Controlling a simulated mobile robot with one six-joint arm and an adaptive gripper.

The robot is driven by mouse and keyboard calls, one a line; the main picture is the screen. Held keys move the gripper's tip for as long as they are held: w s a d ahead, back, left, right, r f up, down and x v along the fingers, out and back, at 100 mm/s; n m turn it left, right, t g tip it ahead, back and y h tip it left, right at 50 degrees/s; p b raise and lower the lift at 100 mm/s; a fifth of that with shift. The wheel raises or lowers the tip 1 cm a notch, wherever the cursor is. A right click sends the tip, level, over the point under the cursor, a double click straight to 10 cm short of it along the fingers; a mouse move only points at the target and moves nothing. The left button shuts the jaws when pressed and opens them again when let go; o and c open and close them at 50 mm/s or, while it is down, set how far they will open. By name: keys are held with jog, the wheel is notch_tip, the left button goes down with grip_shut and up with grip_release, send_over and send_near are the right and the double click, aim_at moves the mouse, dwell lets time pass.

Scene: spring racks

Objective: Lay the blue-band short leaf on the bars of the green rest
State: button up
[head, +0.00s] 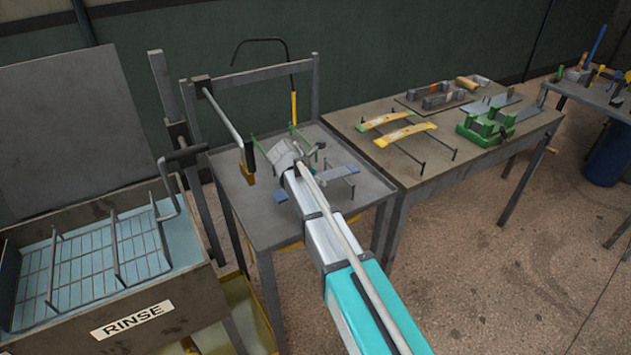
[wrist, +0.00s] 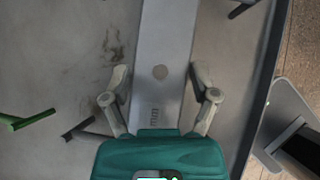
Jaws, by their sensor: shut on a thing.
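The blue-band short leaf (head: 335,174) is a flat grey strip with blue near its ends. It lies across the middle of the small metal table, partly hidden by my arm. In the wrist view its grey stamped face (wrist: 162,45) with a round mark runs up between my fingers; no blue shows there. My gripper (wrist: 160,85) is shut on the leaf's two long edges; the head view shows it from behind (head: 300,170). Dark bar ends show on both sides of the leaf; whether it touches them I cannot tell. The green rest's bars (head: 299,132) stand behind my gripper.
A green bar end (wrist: 30,120) and a dark bar end (wrist: 78,131) show left of the leaf. The RINSE tank (head: 130,318) stands left.

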aim_at(324, 175)
jog(key=shift+r, duration=0.15)
notch_tip(324, 175, up, 3)
jog(key=p, duration=0.3)
jog(key=shift+r+p, duration=0.1)
jog(key=shift+p, duration=0.2)
jog(key=shift+c, duration=0.2)
jog(key=s+a+r+p, duration=0.2)
jog(key=s+r+p, duration=0.7)
jog(key=s, duration=0.4)
jog(key=shift+s+a+r, duration=0.25)
jog(key=shift+s+a, duration=0.05)
jog(key=shift+s, duration=0.1)
jog(key=shift+s, duration=0.1)
